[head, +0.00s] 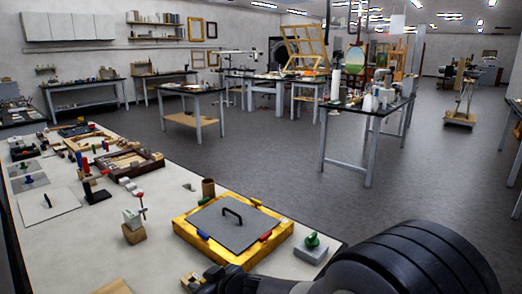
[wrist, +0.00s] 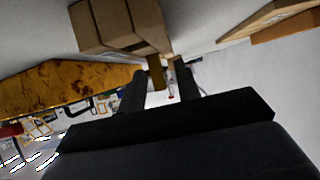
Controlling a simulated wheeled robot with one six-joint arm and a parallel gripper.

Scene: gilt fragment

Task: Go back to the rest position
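My gripper (wrist: 160,85) is in the middle of the wrist view, its two dark fingers apart with a gap between them. A small gold-brown piece (wrist: 156,72) shows in that gap but does not fill it; I cannot tell whether it touches a finger. In the head view my dark arm fills the lower right and my gripper (head: 207,279) is at the bottom edge, low over the white workbench (head: 150,270). A small yellowish piece (head: 189,282) shows beside its tip. The fingertips are partly cut off in the head view.
A gilt frame (head: 187,235) with a grey, black-handled plate (head: 225,222) lies close by; the frame also shows in the wrist view (wrist: 60,85). A green-knobbed block (head: 312,247) and a brown block (head: 134,234) stand near. Open floor (head: 260,150) lies beyond the bench.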

